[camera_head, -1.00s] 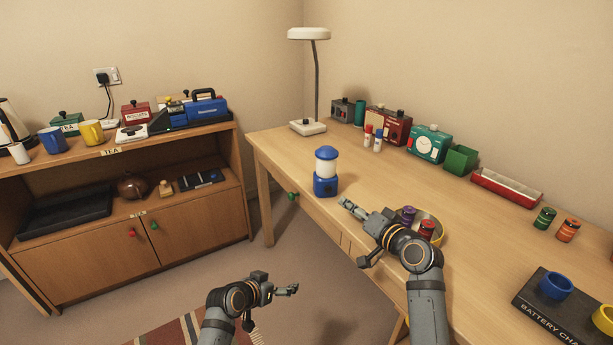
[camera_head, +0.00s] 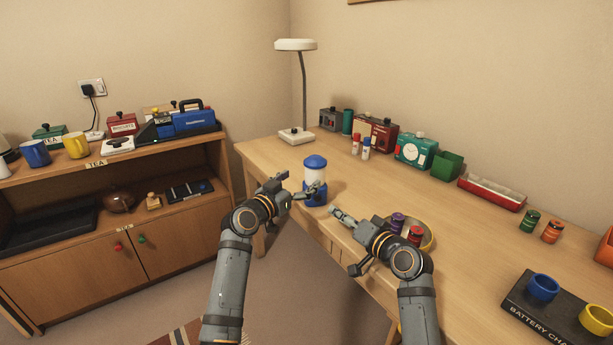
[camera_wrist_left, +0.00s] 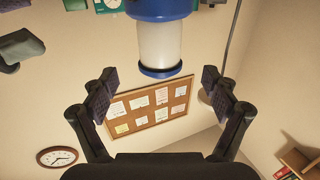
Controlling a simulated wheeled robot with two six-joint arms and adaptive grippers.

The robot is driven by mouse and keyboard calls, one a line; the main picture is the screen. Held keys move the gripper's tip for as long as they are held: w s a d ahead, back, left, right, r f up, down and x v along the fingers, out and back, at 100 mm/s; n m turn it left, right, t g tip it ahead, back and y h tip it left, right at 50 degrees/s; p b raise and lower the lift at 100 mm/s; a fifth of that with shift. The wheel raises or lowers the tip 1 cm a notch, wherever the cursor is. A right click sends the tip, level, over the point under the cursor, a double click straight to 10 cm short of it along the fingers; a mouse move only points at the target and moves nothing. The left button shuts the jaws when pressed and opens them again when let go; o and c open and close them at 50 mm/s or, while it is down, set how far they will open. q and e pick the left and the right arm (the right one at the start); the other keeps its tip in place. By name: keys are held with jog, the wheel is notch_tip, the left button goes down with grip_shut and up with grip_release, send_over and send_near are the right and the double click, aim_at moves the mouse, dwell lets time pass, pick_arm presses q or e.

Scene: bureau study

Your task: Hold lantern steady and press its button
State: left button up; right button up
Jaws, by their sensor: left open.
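The lantern (camera_head: 315,174) has a blue cap, a pale globe and a blue base. It stands upright near the desk's left front edge. My left gripper (camera_head: 301,186) is open in front of the lantern, its fingers pointing toward it. In the left wrist view the lantern (camera_wrist_left: 159,45) appears upside down, ahead of and between the spread fingers, with a gap to them. My right gripper (camera_head: 342,216) is low by the desk's front edge, right of the lantern and apart from it; its finger gap is unclear. I cannot make out the lantern's button.
A round tray (camera_head: 427,238) with purple and red cans sits right of my right gripper. A desk lamp (camera_head: 296,135) stands behind the lantern. Boxes and a red tray (camera_head: 492,192) line the desk's back. The desk middle is clear. A cabinet (camera_head: 165,245) stands left.

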aim_at(315, 169)
pick_arm(q)
jog(key=x, duration=0.8)
jog(key=shift+w+d, duration=0.1)
jog(key=c, duration=1.4)
jog(key=shift+c, duration=0.7)
pick_arm(e)
grip_shut()
